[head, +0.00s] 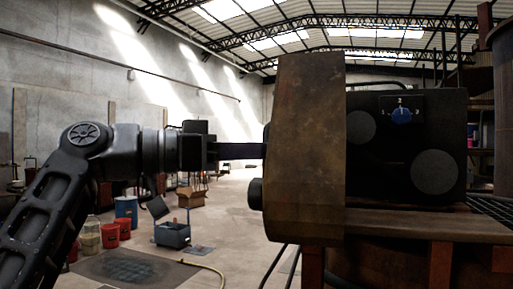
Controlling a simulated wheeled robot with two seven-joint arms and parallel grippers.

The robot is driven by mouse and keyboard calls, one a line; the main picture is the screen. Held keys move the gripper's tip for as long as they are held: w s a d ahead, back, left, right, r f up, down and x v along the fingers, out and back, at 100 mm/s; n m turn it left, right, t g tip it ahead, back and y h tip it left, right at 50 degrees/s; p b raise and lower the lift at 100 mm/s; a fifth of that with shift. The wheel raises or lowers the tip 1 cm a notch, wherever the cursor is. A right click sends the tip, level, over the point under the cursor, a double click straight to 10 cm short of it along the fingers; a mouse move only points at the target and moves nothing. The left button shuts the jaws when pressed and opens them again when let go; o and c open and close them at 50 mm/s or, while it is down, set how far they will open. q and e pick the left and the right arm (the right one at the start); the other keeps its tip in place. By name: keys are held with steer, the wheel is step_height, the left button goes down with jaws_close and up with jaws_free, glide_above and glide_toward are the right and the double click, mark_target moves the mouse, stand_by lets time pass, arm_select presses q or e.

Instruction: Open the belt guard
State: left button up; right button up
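The belt guard (308,150) is a tall, rusty brown cover in the middle of the head view. It stands against the left side of a dark machine housing (400,150) and looks closed over that side. My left gripper (255,151) comes in from the left, level with the guard's middle. Its fingers show edge-on as one dark bar that reaches the guard's left edge. I cannot tell whether they touch it, or whether they are open or shut. A dark round knob (255,194) sticks out at the guard's lower left. My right gripper is out of view.
The housing carries a blue selector dial (401,116) and two grey discs. A brown ledge (400,226) lies below it. On the floor at left are red buckets (110,235), a blue drum (126,210), a blue-grey bin (172,235) and a cardboard box (191,196).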

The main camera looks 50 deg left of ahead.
arm_select(q)
steer(key=shift+o, duration=1.4)
steer(key=shift+w+a+f, duration=0.15)
steer(key=shift+w+f, duration=0.15)
steer(key=shift+w, duration=0.3)
steer(key=shift+o, duration=0.5)
steer(key=shift+s+r, duration=0.1)
steer(key=shift+s, duration=0.1)
steer(key=v, duration=0.7)
steer(key=shift+s+a, duration=0.15)
steer(key=shift+s, duration=0.25)
